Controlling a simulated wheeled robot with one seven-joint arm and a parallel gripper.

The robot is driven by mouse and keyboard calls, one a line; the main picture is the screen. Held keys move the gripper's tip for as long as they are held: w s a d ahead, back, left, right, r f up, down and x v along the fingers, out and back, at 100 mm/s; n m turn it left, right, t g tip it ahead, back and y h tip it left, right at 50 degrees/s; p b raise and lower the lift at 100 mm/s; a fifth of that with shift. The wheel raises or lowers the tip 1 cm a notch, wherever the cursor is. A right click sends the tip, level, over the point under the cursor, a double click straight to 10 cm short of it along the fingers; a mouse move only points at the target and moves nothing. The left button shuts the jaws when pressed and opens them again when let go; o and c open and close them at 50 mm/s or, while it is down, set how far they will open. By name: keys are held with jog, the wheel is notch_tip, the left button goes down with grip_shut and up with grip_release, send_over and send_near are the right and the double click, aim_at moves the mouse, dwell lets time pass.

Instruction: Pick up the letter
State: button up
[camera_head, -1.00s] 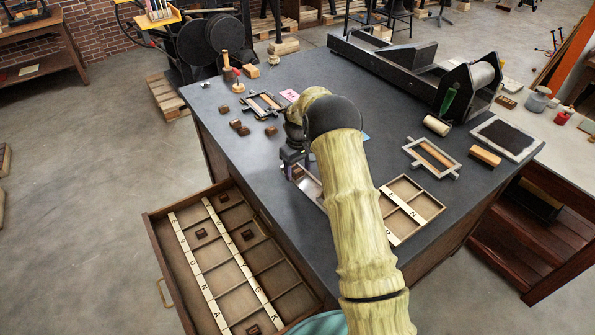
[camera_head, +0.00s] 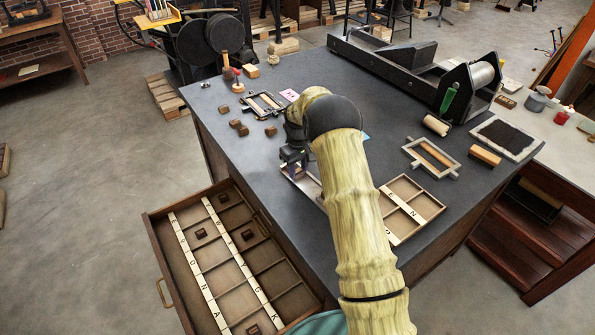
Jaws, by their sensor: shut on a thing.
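My gripper (camera_head: 292,163) is at the left edge of my arm, low over the near-left part of the dark table. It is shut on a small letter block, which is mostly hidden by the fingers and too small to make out.
An open drawer (camera_head: 160,262) with letter-marked compartments and several blocks juts out at the lower left. A divided case (camera_head: 412,201) lies right of my arm. A frame (camera_head: 431,157), a roller (camera_head: 436,125) and a press (camera_head: 405,75) stand farther right.

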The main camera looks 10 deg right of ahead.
aim_at(298, 170)
notch_tip(298, 170, up, 10)
jog(key=b, duration=0.1)
jog(key=shift+b, duration=0.4)
dwell(0.5)
